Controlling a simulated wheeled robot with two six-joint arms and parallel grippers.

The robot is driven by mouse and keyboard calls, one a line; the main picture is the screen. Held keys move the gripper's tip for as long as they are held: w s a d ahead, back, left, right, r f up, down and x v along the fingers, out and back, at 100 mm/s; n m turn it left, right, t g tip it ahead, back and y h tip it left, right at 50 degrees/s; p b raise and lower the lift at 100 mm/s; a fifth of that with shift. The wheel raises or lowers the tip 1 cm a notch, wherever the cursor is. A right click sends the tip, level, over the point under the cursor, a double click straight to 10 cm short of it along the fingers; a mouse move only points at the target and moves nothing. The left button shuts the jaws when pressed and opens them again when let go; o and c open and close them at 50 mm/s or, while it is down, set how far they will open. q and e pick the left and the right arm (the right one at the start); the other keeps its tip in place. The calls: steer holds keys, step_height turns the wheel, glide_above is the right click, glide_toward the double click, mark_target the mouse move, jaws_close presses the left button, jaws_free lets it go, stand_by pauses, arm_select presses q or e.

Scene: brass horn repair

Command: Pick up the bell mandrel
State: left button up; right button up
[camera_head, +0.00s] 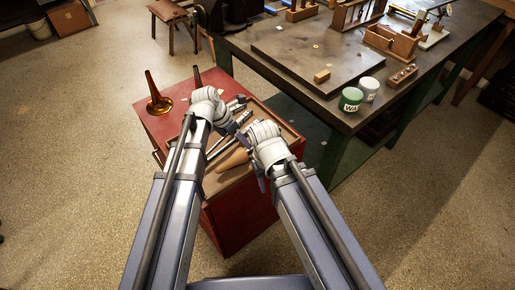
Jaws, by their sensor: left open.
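A dark, slim tapered piece (197,77) stands upright at the back of the red cabinet (178,90); it looks like the bell mandrel, but I cannot be sure. Its lower part is hidden behind my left wrist. A flared brass bell (157,101) stands flare down to its left. A tan wooden cone (233,160) lies in the cabinet's tool tray. My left gripper (239,104) is open over the tray's back part, right of the dark piece and apart from it. My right gripper (260,178) is mostly hidden by its own wrist, near the tray's right side.
Several metal tools (216,147) lie in the tray between my arms. A dark workbench (335,105) stands at the right, with a green-labelled tin (350,100), a pale tin (369,87) and a small wooden block (322,77). A stool (168,12) stands behind. Floor left is clear.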

mark_target(249, 151)
arm_select(q)
steer(key=shift+s+b+x, duration=0.15)
steer(key=shift+b+x, duration=1)
steer(key=shift+x, duration=0.2)
steer(key=shift+s+b+x, duration=0.15)
steer(key=shift+b+x, duration=0.95)
steer(key=shift+x, duration=0.3)
steer(key=shift+f+b, duration=0.3)
steer(key=shift+f, duration=0.1)
steer(key=shift+r, duration=0.1)
jaws_close()
